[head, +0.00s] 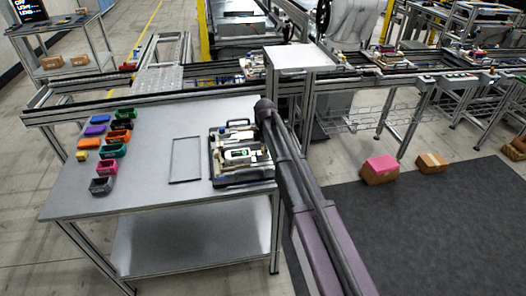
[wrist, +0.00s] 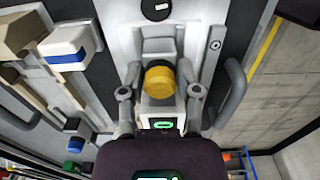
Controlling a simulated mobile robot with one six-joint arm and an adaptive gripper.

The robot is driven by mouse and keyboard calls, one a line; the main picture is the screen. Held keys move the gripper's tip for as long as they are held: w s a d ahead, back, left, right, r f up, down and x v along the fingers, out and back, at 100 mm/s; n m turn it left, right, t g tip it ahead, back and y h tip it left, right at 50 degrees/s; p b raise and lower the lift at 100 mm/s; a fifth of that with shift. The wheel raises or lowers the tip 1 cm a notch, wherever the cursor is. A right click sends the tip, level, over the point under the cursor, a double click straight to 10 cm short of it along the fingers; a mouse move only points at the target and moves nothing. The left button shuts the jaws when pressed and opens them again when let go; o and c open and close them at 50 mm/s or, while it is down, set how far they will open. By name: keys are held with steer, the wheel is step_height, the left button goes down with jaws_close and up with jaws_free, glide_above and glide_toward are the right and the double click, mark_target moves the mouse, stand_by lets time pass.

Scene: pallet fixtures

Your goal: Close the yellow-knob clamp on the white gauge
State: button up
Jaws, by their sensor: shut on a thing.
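The yellow knob (wrist: 160,80) of the clamp sits in the middle of the wrist view, on a white and grey fixture. My gripper (wrist: 160,88) has one finger on each side of it and is shut on the clamp; the exact contact is hard to see. A white gauge (wrist: 162,124) with a green-lit display shows just below the knob, partly covered by my dark gripper body. In the head view the gauge (head: 240,153) sits on the fixture pallet (head: 228,182) at the table's right side. My arm hides the gripper there.
The grey table (head: 150,195) carries several coloured bins (head: 120,137) at left and a thin rectangular frame (head: 185,160) beside the pallet. A white block with a blue band (wrist: 70,50) and a grey handle (wrist: 234,90) flank the clamp. The table's front is clear.

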steer(key=shift+s+a, duration=0.3)
steer(key=shift+a, duration=0.65)
steer(key=o, duration=0.9)
steer(key=shift+r, duration=0.1)
steer(key=shift+r+p, duration=3.9)
steer(key=shift+p, duration=0.15)
